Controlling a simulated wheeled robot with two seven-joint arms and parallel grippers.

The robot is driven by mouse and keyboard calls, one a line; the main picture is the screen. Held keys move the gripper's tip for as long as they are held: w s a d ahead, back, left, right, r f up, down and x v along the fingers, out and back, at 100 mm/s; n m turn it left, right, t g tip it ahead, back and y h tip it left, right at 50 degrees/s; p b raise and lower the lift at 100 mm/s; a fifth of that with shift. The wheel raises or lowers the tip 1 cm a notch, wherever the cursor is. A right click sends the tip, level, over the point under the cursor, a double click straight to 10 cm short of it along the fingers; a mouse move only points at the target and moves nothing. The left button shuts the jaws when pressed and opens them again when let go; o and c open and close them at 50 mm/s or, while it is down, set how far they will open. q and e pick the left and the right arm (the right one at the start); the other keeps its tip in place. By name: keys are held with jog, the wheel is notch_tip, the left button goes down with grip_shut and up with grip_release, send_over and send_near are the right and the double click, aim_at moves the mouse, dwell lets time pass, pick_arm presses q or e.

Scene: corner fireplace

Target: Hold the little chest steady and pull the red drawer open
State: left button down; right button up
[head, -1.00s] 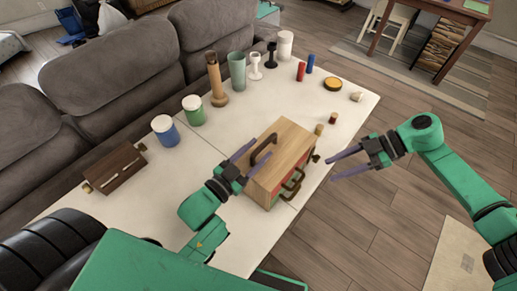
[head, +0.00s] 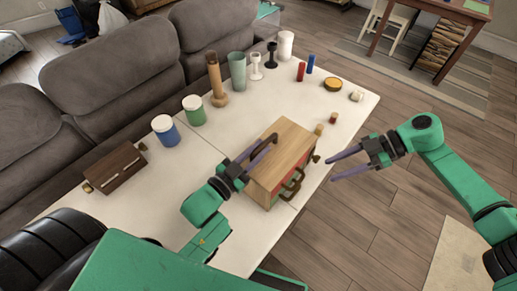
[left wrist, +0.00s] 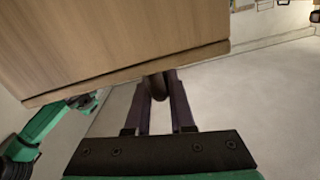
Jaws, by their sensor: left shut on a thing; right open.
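The little wooden chest (head: 285,148) stands on the white table. A red drawer front (head: 287,182) shows on its right-facing side, with dark handles (head: 293,184) on that side. A dark handle (head: 264,149) is on the chest's left part. My left gripper (head: 252,156) is shut on this handle. In the left wrist view, its fingers close around the dark handle (left wrist: 158,88) beside the wooden panel (left wrist: 115,40). My right gripper (head: 330,168) is open and empty, to the right of the chest and apart from it, its fingers pointing toward the drawer side.
A dark brown box (head: 115,167) lies at the table's left. A blue jar (head: 165,131), a green jar (head: 194,110) and several upright vessels line the sofa side. A small brown cylinder (head: 333,118) stands beyond the chest. Floor lies open right of the table.

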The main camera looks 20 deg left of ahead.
dwell(0.9)
jog(key=shift+c, duration=0.4)
jog(key=n+t+h, duration=0.4)
jog(key=n+h, duration=0.4)
jog(key=n, duration=0.1)
send_near(300, 179)
jog(key=shift+t, duration=0.3)
jog(key=f, duration=0.5)
jog(key=a+f, duration=0.1)
jog(key=f, duration=0.1)
jog(key=shift+f, duration=0.35)
grip_shut()
